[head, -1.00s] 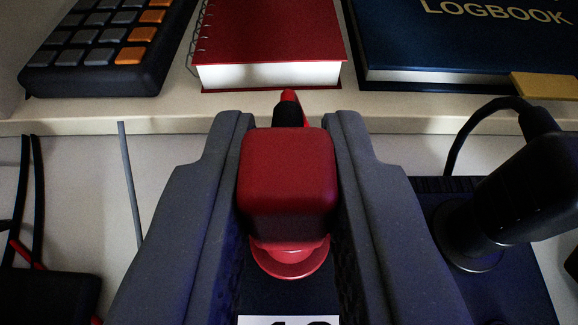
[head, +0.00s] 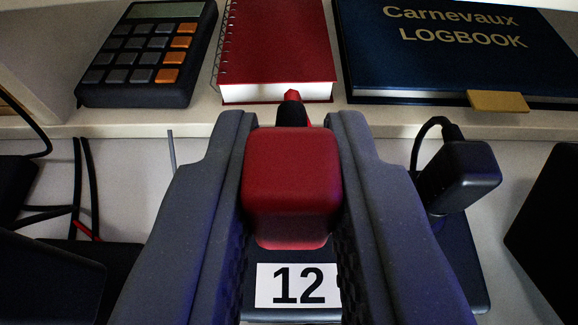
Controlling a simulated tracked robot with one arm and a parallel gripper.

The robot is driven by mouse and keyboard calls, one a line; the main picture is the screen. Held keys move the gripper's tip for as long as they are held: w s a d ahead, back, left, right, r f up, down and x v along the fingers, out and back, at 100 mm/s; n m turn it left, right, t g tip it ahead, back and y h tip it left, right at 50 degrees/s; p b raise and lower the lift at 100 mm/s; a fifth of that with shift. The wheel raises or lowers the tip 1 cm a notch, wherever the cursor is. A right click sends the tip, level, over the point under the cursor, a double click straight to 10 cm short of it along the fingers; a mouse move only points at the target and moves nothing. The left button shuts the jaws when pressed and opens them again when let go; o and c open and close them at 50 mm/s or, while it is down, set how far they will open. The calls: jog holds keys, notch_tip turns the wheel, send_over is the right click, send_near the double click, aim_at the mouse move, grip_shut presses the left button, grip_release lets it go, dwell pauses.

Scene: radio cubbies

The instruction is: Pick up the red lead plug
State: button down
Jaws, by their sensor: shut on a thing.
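The red lead plug (head: 291,185) is a rounded red block in the middle of the head view. My gripper (head: 291,150) is shut on it, one dark grey finger against each side. A short black and red piece of its lead (head: 291,108) sticks up behind it. Below the plug, a dark box with a white label (head: 297,286) reading 12 shows between the fingers. No red socket ring shows under the plug, and a gap to the box is visible. Much of the box is hidden by my fingers.
On the shelf above lie a calculator (head: 148,52), a red spiral notebook (head: 276,50) and a blue logbook (head: 440,45) with a yellow tab. A black plug (head: 459,177) with a cable stands close on the right. Black cables (head: 78,185) and dark boxes are at left.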

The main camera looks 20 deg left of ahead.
jog(key=s+d+b, duration=0.1)
jog(key=s, duration=0.2)
jog(key=s+d+b, duration=0.1)
jog(key=s, duration=0.2)
jog(key=s+d+b, duration=0.1)
jog(key=s, duration=0.2)
jog(key=shift+s+r+b, duration=0.3)
jog(key=shift+s+b, duration=0.1)
jog(key=b+v, duration=0.2)
jog(key=b, duration=0.1)
jog(key=b+v, duration=0.1)
jog(key=b, duration=0.1)
jog(key=shift+s+f, duration=0.2)
jog(key=shift+s, duration=0.05)
